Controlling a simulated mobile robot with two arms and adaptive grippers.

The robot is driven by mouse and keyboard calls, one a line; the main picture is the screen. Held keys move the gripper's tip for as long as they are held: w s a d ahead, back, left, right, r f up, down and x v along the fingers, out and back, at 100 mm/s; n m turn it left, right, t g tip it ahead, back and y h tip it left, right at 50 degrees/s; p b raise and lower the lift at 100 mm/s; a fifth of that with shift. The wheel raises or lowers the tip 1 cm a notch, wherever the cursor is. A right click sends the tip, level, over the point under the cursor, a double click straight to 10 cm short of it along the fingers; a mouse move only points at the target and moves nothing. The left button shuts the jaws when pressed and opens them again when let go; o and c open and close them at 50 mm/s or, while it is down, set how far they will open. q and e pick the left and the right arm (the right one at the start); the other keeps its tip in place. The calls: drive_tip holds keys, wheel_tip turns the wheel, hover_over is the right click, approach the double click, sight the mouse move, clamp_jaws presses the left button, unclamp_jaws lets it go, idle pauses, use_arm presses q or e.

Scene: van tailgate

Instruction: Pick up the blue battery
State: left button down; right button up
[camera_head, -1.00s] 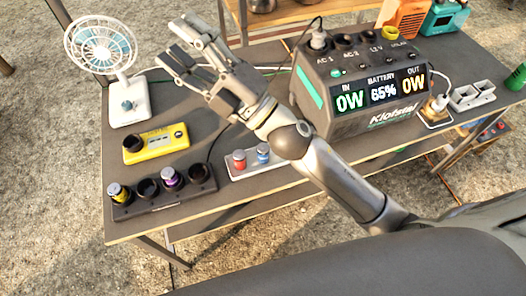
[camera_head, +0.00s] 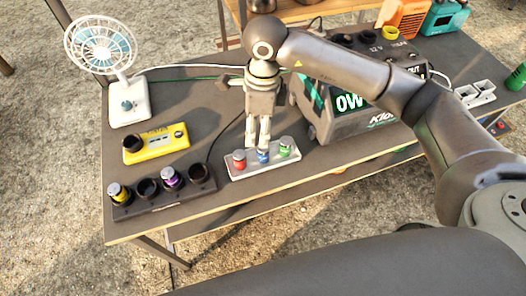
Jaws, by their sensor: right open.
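The blue battery (camera_head: 263,157) stands upright in the middle of a white holder (camera_head: 238,174), between a red battery (camera_head: 239,160) and a green battery (camera_head: 286,147). My right gripper (camera_head: 258,147) points down with its fingertips at the top of the blue battery. It is open, and no battery is lifted. The fingers hide part of the blue battery's top, so I cannot tell whether they touch it. My left gripper is not in view.
A black holder (camera_head: 150,205) with a yellow and a purple battery stands left. A yellow device (camera_head: 157,146) and a white fan (camera_head: 127,103) are behind it. The power station (camera_head: 345,125) stands close on the right, partly behind my arm.

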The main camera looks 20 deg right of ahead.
sight(263, 149)
drive_tip(key=shift+w+d+f+h, duration=0.15)
drive_tip(key=shift+d+h, duration=0.1)
drive_tip(key=shift+d, duration=0.25)
drive_tip(key=shift+w+d+f+h, duration=0.15)
drive_tip(key=shift+d+h, duration=0.1)
drive_tip(key=shift+d, duration=0.25)
wheel_tip(263, 149, down, 4)
drive_tip(key=shift+r, duration=0.1)
drive_tip(key=f, duration=0.1)
drive_tip(key=f+p, duration=0.1)
drive_tip(key=f, duration=0.3)
drive_tip(key=shift+s+a+f+p, duration=0.2)
drive_tip(key=shift+s+a+p, duration=0.2)
drive_tip(key=shift+f, duration=0.3)
clamp_jaws()
drive_tip(key=shift+w, duration=0.1)
drive_tip(key=shift+r, duration=0.1)
